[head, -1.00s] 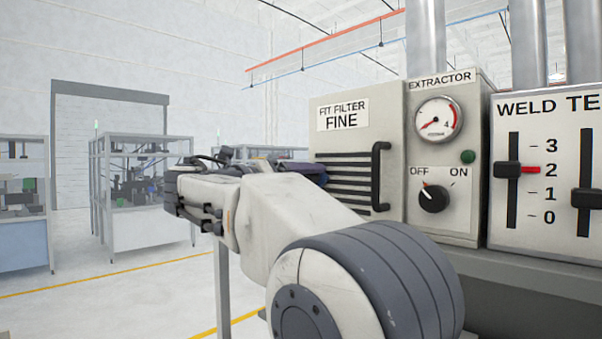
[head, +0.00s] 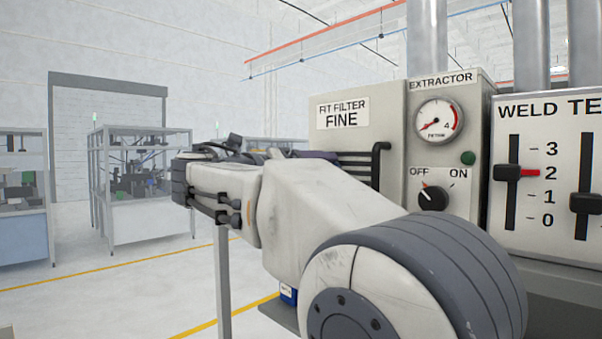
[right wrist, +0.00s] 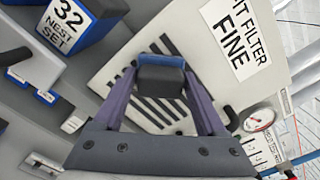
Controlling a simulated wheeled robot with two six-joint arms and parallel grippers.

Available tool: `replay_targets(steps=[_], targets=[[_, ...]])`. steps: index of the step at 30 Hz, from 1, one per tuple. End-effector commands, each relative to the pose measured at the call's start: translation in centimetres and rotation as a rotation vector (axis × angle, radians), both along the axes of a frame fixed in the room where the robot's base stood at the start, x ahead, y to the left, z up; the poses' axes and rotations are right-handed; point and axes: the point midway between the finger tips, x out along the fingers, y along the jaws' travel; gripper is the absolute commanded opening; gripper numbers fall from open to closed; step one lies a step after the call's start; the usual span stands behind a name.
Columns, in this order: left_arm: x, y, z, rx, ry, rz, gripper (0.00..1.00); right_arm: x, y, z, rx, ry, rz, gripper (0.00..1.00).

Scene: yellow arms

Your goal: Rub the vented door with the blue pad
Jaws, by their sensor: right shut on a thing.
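The vented door (head: 388,118) is a pale panel labelled FIT FILTER FINE, with dark horizontal vents and a black handle (head: 379,175) at its right edge. My right arm hides its lower left part in the head view. The vents (right wrist: 155,108) also show in the right wrist view. My right gripper (right wrist: 160,76) has purple fingers shut on a dark block faced with the blue pad (right wrist: 163,59). The pad is in front of the door; I cannot tell whether it touches. In the head view only a purple bit of this gripper shows. My left gripper is out of view.
The extractor panel (head: 446,108) with gauge and OFF/ON knob (head: 433,198) stands right of the door, then a slider panel (head: 555,120). A blue-and-white box (right wrist: 70,25) reads 32 NEST SET.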

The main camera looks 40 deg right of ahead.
Motion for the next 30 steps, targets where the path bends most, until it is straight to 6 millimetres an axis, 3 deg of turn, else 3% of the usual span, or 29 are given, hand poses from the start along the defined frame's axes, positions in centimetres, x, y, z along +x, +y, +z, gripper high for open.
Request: replay_targets(steps=[16, 30], targets=[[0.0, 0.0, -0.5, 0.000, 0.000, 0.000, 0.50, -3.8, -0.2, 0.0, 0.000, -0.003, -0.006, 0.30], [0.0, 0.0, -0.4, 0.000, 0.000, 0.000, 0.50, -3.9, 0.3, 0.1, 0.000, -0.001, -0.003, 0.30]])
